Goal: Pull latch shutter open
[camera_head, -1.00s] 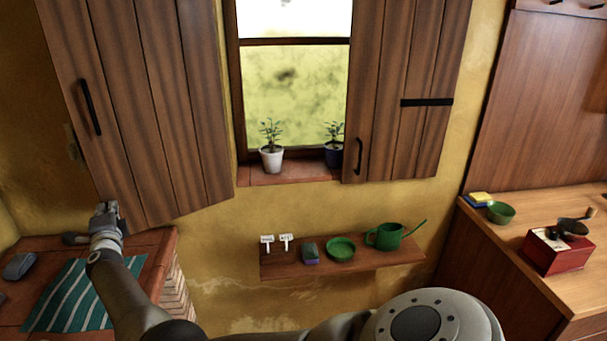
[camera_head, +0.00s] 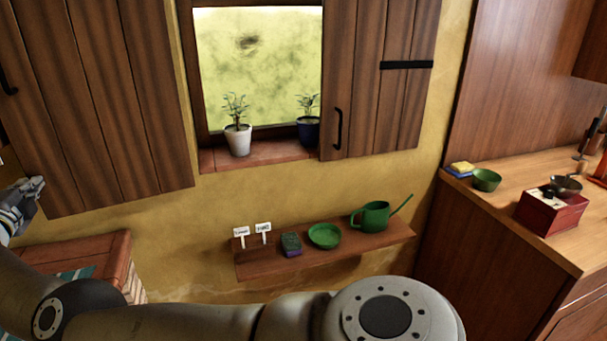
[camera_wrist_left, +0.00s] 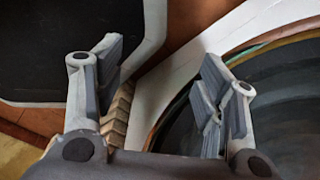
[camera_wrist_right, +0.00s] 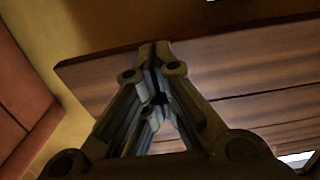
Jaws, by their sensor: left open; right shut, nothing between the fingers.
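The left shutter (camera_head: 110,100) is dark wooden planks, swung out to the left of the window (camera_head: 265,65). Its black handle (camera_head: 6,82) sits by its outer edge, partly cut off by the frame. The right shutter (camera_head: 370,80) covers the window's right side, with a black handle (camera_head: 339,128) at its left edge and a black bar (camera_head: 407,65). My right gripper (camera_head: 36,186) is shut and empty by the left shutter's lower outer corner; whether they touch is unclear. In the right wrist view, its closed fingertips (camera_wrist_right: 156,55) overlap a wooden panel's edge. My left gripper (camera_wrist_left: 155,80) is open and empty, out of the head view.
Two potted plants (camera_head: 237,138) stand on the sill. Below, a wall shelf (camera_head: 330,258) holds small signs, a sponge, a green bowl and a watering can (camera_head: 372,217). A brick counter (camera_head: 85,250) is lower left; a wooden counter (camera_head: 500,215) is at right.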

